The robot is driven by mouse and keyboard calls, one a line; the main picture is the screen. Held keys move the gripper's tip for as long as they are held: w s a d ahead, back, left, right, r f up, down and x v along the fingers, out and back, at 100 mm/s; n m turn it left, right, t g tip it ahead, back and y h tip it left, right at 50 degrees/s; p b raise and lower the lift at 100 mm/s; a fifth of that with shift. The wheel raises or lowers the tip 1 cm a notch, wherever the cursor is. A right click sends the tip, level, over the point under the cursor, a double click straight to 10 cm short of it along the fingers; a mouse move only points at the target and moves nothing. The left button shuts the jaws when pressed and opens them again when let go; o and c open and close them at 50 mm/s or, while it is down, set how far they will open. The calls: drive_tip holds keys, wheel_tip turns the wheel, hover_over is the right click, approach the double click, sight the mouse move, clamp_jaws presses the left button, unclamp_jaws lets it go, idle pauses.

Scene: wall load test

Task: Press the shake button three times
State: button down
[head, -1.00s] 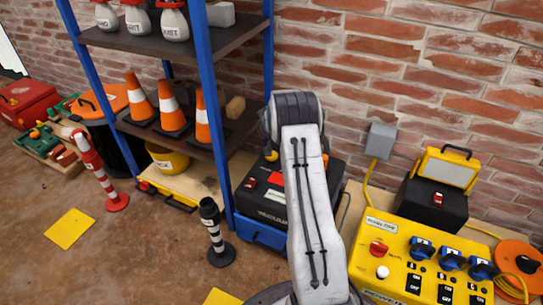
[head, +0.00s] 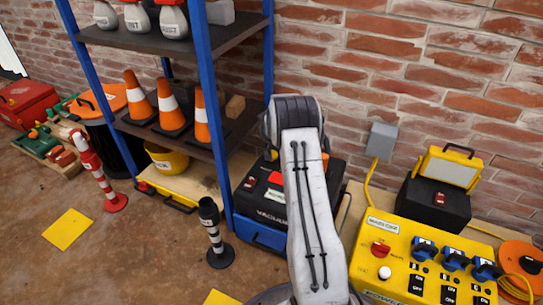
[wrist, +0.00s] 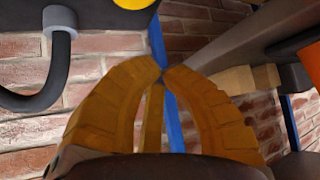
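A yellow control box (head: 400,262) stands at the lower right of the head view. It carries a red switch (head: 380,249), a white round button (head: 384,272), blue plugs and several black on/off switches. I cannot read which control, if any, is the shake button. My arm rises in the middle of the head view, to the left of the box, and hides my gripper there. In the wrist view my gripper (wrist: 163,72) shows two orange-yellow fingers with their tips together, with nothing seen held. The box's button panel is not recognisable in the wrist view.
A blue-framed shelf (head: 213,110) with cones stands left of my arm. A black vacuum case (head: 268,198) sits behind my arm. A work lamp (head: 448,168) and an orange cable reel (head: 521,262) are near the box. A brick wall closes the back.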

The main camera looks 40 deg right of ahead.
wheel_tip(320, 180, down, 2)
drive_tip(key=shift+f+b, duration=0.25)
drive_tip(key=shift+b, duration=0.2)
drive_tip(key=shift+f, duration=1.35)
drive_tip(key=shift+f, duration=1.4)
idle(1.8)
drive_tip(key=shift+r, duration=0.15)
drive_tip(key=shift+r+p, duration=0.75)
drive_tip(key=shift+r, duration=0.45)
drive_tip(key=shift+r, duration=0.15)
drive_tip(key=shift+r+p, duration=1.25)
drive_tip(key=shift+r, duration=1.1)
